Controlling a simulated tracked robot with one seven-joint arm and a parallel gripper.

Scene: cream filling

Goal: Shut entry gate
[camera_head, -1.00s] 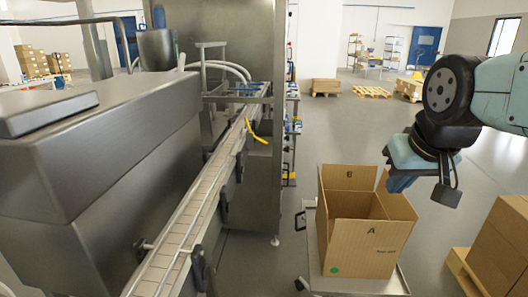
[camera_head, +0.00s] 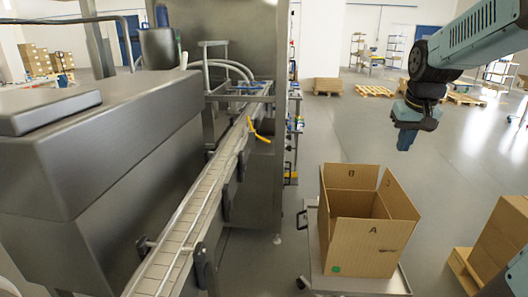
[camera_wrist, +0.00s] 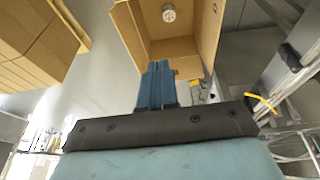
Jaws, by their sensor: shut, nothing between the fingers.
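The entry gate seems to be the yellow lever-like piece (camera_head: 259,132) at the side of the conveyor (camera_head: 190,215), near the filling machine. I cannot tell from its look whether it is open or shut. A yellow piece also shows at the right of the wrist view (camera_wrist: 260,102). My gripper (camera_head: 405,140) hangs at the upper right, above and behind the open box, well apart from the yellow piece. Its blue fingers are together and empty in the wrist view (camera_wrist: 158,68).
An open cardboard box (camera_head: 362,245) marked A and B stands on a cart (camera_head: 350,283). A white round thing (camera_wrist: 169,13) shows inside it. Stacked cartons (camera_head: 505,240) stand at the right. A steel cabinet (camera_head: 110,150) fills the left. Floor behind the box is free.

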